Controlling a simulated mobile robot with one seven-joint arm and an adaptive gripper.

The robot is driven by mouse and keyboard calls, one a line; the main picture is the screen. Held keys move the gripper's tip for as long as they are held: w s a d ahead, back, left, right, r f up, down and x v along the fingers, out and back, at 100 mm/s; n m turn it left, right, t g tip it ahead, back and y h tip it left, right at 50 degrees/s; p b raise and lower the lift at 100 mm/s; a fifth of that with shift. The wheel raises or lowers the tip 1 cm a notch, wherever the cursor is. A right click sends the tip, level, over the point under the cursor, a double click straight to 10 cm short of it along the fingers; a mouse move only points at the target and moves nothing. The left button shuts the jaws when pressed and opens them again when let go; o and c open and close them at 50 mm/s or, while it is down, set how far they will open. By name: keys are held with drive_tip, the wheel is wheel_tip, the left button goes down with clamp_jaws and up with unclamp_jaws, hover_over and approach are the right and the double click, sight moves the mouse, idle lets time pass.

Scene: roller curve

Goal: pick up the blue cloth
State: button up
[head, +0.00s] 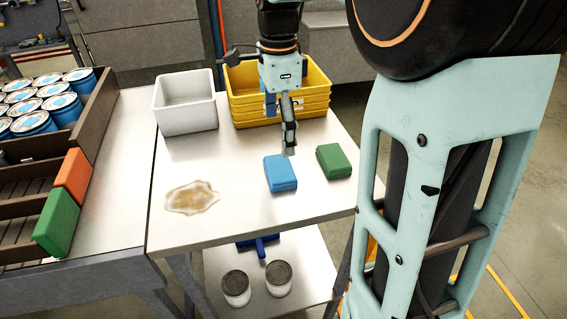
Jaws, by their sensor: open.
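The blue cloth (281,174) is a folded, block-like bundle lying on the light metal table (240,215), right of its middle. My gripper (289,151) points down just above and behind the blue cloth, with nothing seen in it. The gap between its fingers is hard to see, as they show nearly edge-on. It looks apart from the cloth, but the exact height between them is unclear.
A folded green cloth (334,161) lies close to the right. A brown spill (191,197) is on the left. A white bin (185,103) and stacked yellow crates (245,83) stand behind. Two cans (236,287) sit on the lower shelf.

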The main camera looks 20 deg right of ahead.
sight(279, 167)
wheel_tip(279, 167, down, 11)
drive_tip(key=shift+r+p, duration=0.2)
drive_tip(key=shift+p, duration=0.35)
drive_tip(key=c, duration=1.2)
wheel_tip(279, 167, up, 10)
drive_tip(key=shift+b, duration=0.35)
drive_tip(key=o, duration=0.4)
drive_tip(key=shift+c, duration=1.6)
